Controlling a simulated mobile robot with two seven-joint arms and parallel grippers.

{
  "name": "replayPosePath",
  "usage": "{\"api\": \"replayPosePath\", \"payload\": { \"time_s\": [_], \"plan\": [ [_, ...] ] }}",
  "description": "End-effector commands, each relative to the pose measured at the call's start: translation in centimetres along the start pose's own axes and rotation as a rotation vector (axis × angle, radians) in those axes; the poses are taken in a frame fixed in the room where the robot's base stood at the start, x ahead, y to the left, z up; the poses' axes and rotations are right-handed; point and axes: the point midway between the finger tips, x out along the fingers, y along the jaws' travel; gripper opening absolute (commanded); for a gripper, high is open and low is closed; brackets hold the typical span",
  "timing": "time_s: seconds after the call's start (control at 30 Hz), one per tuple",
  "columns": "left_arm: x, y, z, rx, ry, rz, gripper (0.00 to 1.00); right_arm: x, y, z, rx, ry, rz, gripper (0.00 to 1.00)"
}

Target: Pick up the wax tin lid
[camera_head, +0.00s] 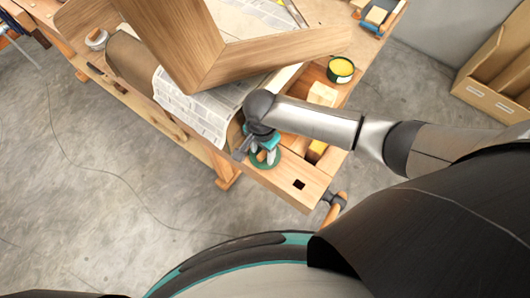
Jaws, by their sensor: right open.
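A round, dark green lid (266,166), which looks like the wax tin lid, lies on the front part of the wooden workbench. The open wax tin (340,69), dark with yellow wax inside, stands farther back on the bench. My right gripper (263,155) points down over the lid, with its fingers open. The fingers and wrist hide part of the lid, and I cannot tell whether they touch it. My left gripper is not in view.
A large angled wooden piece (205,52) lies over newspaper (200,112) on the bench, left of my right wrist. Wood blocks (322,94) lie behind my right forearm. A vise handle (334,205) sticks out at the front corner. Bare concrete floor surrounds the bench.

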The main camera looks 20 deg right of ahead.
Motion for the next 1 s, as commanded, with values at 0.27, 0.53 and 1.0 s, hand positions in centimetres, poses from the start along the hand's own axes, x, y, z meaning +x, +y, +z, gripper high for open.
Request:
{"api": "replayPosePath", "payload": {
  "time_s": [0.27, 0.53, 1.0],
  "plan": [
    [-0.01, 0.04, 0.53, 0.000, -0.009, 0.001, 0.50, 0.07, -0.04, 0.00, 0.000, 0.000, -0.001, 0.53],
    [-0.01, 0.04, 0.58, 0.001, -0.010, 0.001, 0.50, 0.06, -0.04, 0.02, 0.000, 0.000, -0.001, 0.23],
    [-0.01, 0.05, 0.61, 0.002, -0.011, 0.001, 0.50, 0.07, -0.02, 0.02, 0.000, 0.000, 0.000, 0.00]
  ]
}}
